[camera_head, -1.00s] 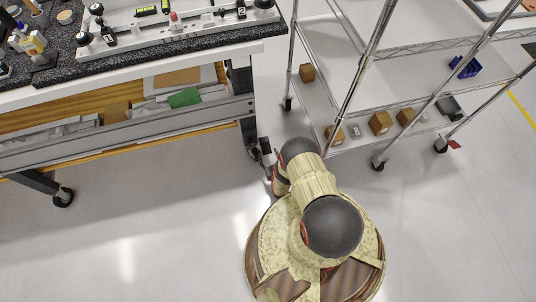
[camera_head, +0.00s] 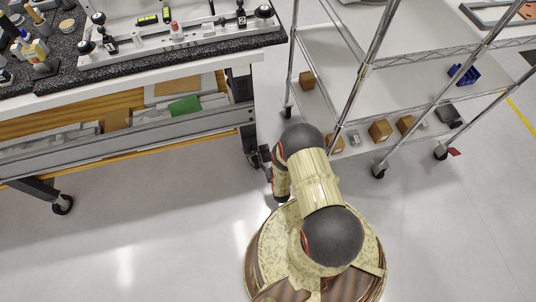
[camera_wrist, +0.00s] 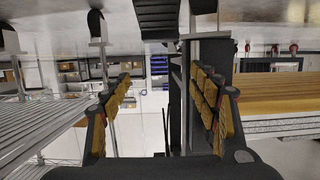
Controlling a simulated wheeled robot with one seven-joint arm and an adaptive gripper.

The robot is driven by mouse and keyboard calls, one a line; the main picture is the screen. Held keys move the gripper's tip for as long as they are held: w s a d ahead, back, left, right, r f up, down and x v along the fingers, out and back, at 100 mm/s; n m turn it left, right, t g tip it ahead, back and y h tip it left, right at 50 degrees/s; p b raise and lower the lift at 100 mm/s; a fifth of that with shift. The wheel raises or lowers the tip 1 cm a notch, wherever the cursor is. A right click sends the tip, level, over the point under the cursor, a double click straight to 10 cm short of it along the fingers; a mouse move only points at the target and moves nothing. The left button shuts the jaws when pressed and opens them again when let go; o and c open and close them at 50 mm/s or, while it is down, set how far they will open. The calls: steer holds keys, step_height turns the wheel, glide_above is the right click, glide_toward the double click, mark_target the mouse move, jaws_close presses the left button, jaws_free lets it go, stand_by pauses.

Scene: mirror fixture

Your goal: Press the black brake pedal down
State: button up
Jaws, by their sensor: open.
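In the head view, the black caster assembly (camera_head: 250,157) is at the foot of the workbench's right leg. Its brake pedal is too small to make out there. In the wrist view, which is upside down, a black ridged part (camera_wrist: 157,16) hangs at the top centre; it looks like the brake pedal, but I cannot be sure. My gripper (camera_wrist: 162,75) is open, its padded fingers spread left and right with nothing held between them. The ridged part appears beyond the fingertips, apart from them. In the head view my gripper (camera_head: 266,159) is close beside the caster, mostly hidden by my arm.
The workbench (camera_head: 190,68) fills the upper left. A wire shelf cart (camera_head: 400,70) with boxes stands close at the right, its caster (camera_head: 378,172) on the floor. A bench caster (camera_head: 63,203) is at far left. The floor (camera_head: 120,240) at lower left is clear.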

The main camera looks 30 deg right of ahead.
steer(key=shift+r, duration=0.7)
